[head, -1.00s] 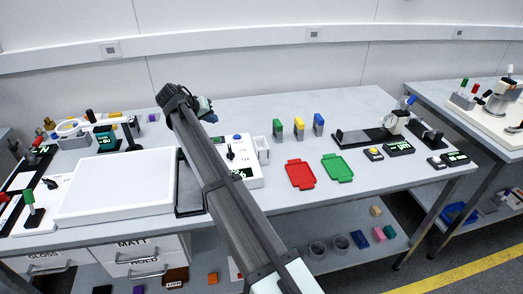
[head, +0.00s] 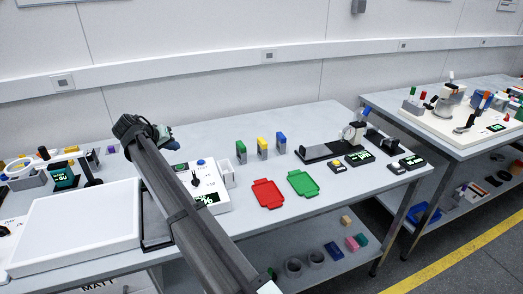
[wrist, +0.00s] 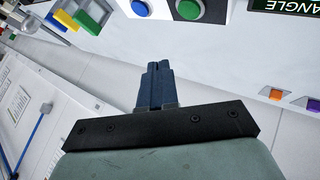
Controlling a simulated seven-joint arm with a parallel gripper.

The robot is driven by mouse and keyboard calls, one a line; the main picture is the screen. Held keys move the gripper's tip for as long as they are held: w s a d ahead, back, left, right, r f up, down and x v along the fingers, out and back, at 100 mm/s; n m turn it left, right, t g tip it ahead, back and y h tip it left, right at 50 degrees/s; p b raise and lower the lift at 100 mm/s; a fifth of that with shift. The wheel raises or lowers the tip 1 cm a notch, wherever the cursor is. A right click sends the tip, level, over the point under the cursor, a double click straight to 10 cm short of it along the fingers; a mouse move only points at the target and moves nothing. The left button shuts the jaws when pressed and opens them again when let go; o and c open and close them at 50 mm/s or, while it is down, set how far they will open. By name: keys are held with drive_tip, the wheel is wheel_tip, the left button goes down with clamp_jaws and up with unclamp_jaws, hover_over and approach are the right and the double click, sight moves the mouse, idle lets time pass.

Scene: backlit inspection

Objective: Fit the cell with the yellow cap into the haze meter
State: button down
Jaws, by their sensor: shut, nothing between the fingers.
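The yellow-capped cell (head: 262,148) stands upright on the bench, between a green-capped cell (head: 240,153) and a blue-capped cell (head: 281,144). I take the white instrument with the dark knob and % display (head: 206,192) for the haze meter. A white open holder (head: 229,176) is at its right side, and it looks empty. My gripper (head: 171,141) is partly hidden behind my arm, left of the cells and apart from them. In the wrist view my gripper (wrist: 156,68) is shut, its fingers together and empty.
A red tray (head: 268,194) and a green tray (head: 302,184) lie in front of the cells. A black rail fixture (head: 318,152) stands to their right. A large white panel (head: 75,225) is at left. In the wrist view an orange block (wrist: 276,95) lies on the bench.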

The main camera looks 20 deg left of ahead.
drive_tip(key=shift+c, duration=0.6)
unclamp_jaws()
drive_tip(key=w+d+r+m+g+h, duration=0.1)
drive_tip(key=w+d+r+m+g, duration=0.15)
drive_tip(key=w+d, duration=1.2)
drive_tip(key=w+d+r+m+g+h, duration=0.15)
drive_tip(key=w+d+r, duration=0.25)
drive_tip(key=w+d, duration=1.1)
drive_tip(key=n+g+y, duration=0.3)
drive_tip(key=n+g, duration=0.2)
drive_tip(key=n, duration=1.8)
approach(262, 140)
drive_tip(key=shift+f, duration=5.25)
